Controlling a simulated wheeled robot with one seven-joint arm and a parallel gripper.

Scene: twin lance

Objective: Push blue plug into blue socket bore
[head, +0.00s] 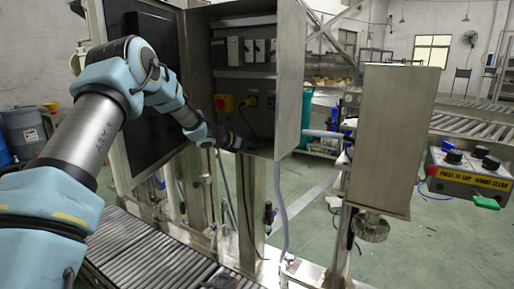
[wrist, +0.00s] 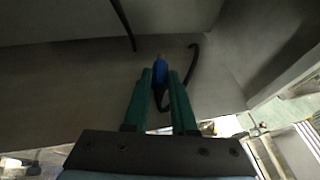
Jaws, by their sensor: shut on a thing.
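My gripper (wrist: 160,85) has two green fingers and is shut on the blue plug (wrist: 159,71), which sits between the fingertips in the wrist view. The plug's tip points away from me, and a black cable loops beside the right finger. In the head view my gripper (head: 236,144) is low inside the open grey cabinet (head: 291,80), near its bottom edge; the plug is too small to make out there. I cannot make out the blue socket bore in either view.
Inside the cabinet are a red and yellow switch (head: 223,102), a yellow connector (head: 249,101) with a black hanging cable, and a row of grey modules (head: 236,50). The cabinet's dark open door (head: 145,90) stands left. A control box (head: 470,172) is at the right.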

